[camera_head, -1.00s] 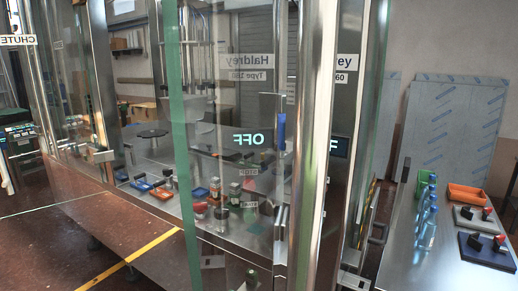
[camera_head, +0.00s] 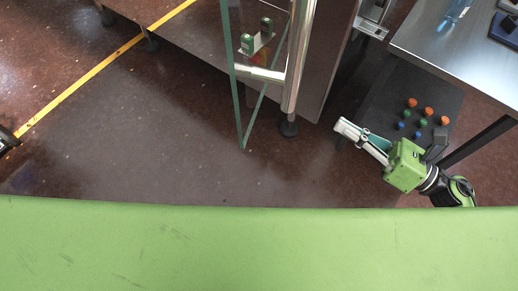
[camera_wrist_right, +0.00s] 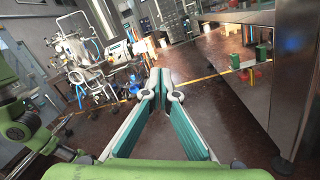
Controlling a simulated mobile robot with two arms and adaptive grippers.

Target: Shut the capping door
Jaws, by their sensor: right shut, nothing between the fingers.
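The capping door (camera_head: 243,115) is a clear glass panel with green edges, seen from above in the head view. It appears to stand out from the machine front, beside a bright metal post (camera_head: 301,50). A pale metal bar (camera_head: 260,74) crosses near its lower part. My right gripper (camera_head: 345,128) is shut and empty, to the right of the door and apart from it, low beside the steel table. In the right wrist view its teal-padded fingers (camera_wrist_right: 163,88) come together at the tips with nothing between them.
The steel table (camera_head: 430,38) stands at the right, with a dark mat or shelf (camera_head: 390,92) below holding several coloured caps. Machine feet (camera_head: 288,128) stand on the brown floor. A yellow line (camera_head: 70,88) crosses the floor. Floor left of the door is clear.

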